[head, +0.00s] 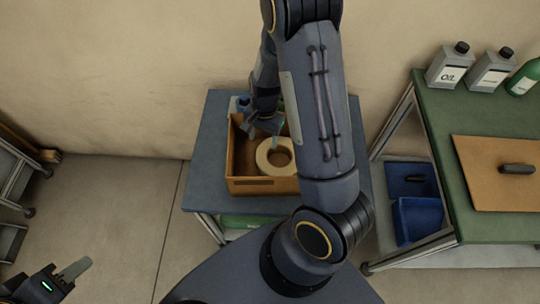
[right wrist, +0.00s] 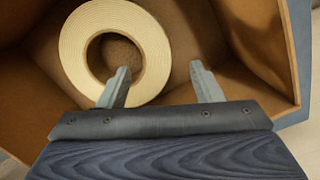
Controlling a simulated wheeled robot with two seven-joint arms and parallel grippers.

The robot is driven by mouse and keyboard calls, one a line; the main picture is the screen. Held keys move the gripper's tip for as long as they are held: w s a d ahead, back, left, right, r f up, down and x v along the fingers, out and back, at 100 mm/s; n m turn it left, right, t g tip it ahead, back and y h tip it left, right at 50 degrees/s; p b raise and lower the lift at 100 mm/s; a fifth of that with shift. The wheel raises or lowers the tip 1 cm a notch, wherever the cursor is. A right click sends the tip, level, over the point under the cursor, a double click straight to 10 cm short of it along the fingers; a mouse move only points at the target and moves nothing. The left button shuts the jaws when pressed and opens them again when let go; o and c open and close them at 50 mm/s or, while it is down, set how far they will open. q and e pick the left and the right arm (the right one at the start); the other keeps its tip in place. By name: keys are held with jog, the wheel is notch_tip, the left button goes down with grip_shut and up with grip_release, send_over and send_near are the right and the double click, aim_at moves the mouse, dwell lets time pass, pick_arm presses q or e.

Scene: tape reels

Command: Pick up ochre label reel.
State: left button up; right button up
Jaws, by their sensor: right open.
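A pale cream-ochre reel (head: 263,158) lies flat in an open brown box on a small blue-grey table. It also shows in the right wrist view (right wrist: 76,50), with its round hole. My right gripper (right wrist: 158,70) is open and empty above the box. I cannot tell the height gap. In the head view my right arm hides part of the box. My left gripper (head: 68,277) is at the lower left, far from the box, its opening unclear.
The brown box (head: 263,186) has upright walls close around the reel. A green-topped bench (head: 440,150) at the right holds bottles (head: 449,66) and a tan board (head: 490,150). Blue bins (head: 418,220) are below it. The floor left of the table is clear.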

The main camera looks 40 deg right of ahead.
aim_at(264, 149)
jog(key=f, duration=0.6)
jog(key=shift+s+a+f, duration=0.2)
jog(key=shift+s, duration=0.15)
jog(key=shift+c, duration=0.3)
grip_shut()
